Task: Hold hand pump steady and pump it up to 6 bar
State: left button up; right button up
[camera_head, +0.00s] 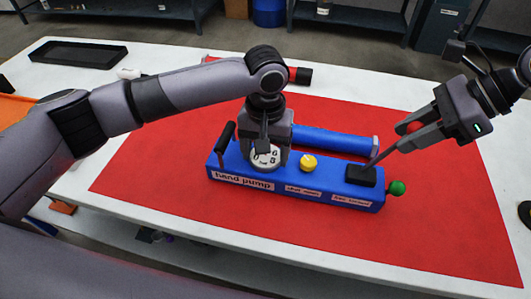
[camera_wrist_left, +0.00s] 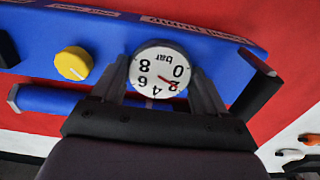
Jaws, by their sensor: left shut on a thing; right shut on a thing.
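The blue hand pump (camera_head: 235,168) lies on a red mat, with a label reading "hand pump" on its front. My left gripper (camera_head: 267,150) is shut on its round white bar gauge; the gauge (camera_wrist_left: 160,68) shows upside down in the left wrist view, its red needle close to the 2. A grey lever (camera_head: 384,156) rises at a slant from a black block (camera_head: 361,175) at the pump's right end. My right gripper (camera_head: 412,136) is shut on the lever's upper end, where a red knob (camera_head: 408,127) shows. The fingers partly hide this hold.
The pump also has a yellow knob (camera_head: 308,162), a green ball (camera_head: 397,187), a black side handle (camera_head: 223,144) and a blue cylinder (camera_head: 335,141). A black tray (camera_head: 78,54) lies at the back left of the white table (camera_head: 165,56). The front of the red mat (camera_head: 300,238) is clear.

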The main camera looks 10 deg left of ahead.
jog(key=shift+a+r+h, duration=0.35)
jog(key=shift+a+h, duration=0.35)
jog(key=shift+a, duration=0.05)
jog(key=shift+r, duration=0.1)
jog(key=shift+w+a+r+h, duration=0.1)
jog(key=shift+a+r+h, duration=0.15)
jog(key=shift+a+h, duration=0.65)
jog(key=shift+a+h, duration=0.7)
jog(key=shift+a, duration=0.25)
jog(key=shift+w+a+h, duration=0.1)
jog(key=shift+a+h, duration=0.7)
jog(key=shift+a, duration=0.1)
